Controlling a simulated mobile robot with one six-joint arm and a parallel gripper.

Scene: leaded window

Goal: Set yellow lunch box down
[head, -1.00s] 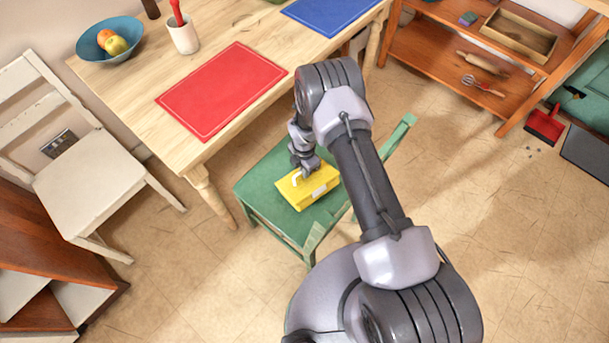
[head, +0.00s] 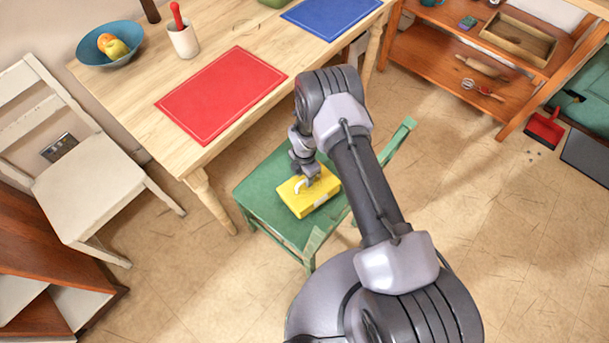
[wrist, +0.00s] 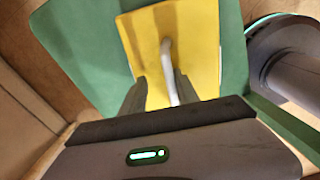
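The yellow lunch box (head: 318,194) lies on the seat of the green chair (head: 262,190), with its white handle (head: 302,184) on top. In the wrist view the lunch box (wrist: 202,50) fills the middle of the green seat (wrist: 80,50). My gripper (head: 303,178) is low over the box. In the wrist view my gripper's fingers (wrist: 160,76) stand apart, with a clear gap between them. The handle (wrist: 168,62) runs by the right finger and is not pinched between both. The underside of the box is hidden.
The wooden table (head: 130,92) stands behind the chair, bearing a red mat (head: 222,92), a blue mat (head: 330,12) and a blue bowl (head: 90,52). A white chair (head: 90,190) stands at left.

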